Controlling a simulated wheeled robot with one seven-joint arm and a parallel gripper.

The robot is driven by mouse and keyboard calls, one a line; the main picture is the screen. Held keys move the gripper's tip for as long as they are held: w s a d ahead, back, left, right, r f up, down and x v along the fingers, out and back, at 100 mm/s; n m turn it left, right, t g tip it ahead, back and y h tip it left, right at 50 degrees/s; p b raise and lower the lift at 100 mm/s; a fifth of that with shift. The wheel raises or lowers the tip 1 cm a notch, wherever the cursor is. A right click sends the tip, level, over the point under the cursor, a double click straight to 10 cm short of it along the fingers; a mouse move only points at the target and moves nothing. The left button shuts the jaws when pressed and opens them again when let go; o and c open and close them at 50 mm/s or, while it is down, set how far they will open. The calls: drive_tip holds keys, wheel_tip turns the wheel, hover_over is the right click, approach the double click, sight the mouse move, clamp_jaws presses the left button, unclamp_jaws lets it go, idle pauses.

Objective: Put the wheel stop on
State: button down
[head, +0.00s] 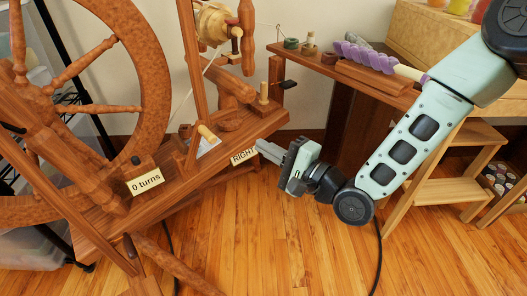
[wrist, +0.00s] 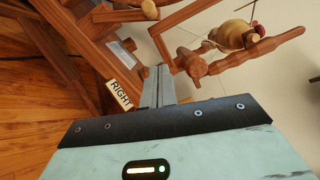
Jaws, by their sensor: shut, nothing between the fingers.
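The spinning wheel's large wooden wheel (head: 158,75) stands at the left of the head view, with a "0 turns" label (head: 146,181) on the frame below it. A short lever with a pale knob (head: 207,133) sits on the sloping wooden bed; I cannot tell for sure that it is the wheel stop. A "RIGHT" label (head: 243,156) is at the bed's right end and shows in the wrist view (wrist: 121,95). My gripper (head: 261,147) is shut and empty, its fingertips close to that label. In the wrist view its fingers (wrist: 158,72) point toward the bed; contact is unclear.
A wooden step stool (head: 450,190) stands at the right. Dark cables lie on the open wooden floor (head: 270,240). The bobbin (head: 213,24) is above the bed.

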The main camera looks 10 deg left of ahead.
drive_tip(key=a+r+b, duration=0.1)
drive_tip(key=a+b, duration=0.3)
drive_tip(key=a, duration=0.5)
drive_tip(key=shift+w+r+b, duration=0.15)
drive_tip(key=shift+r+b, duration=0.05)
drive_tip(key=shift+b, duration=0.1)
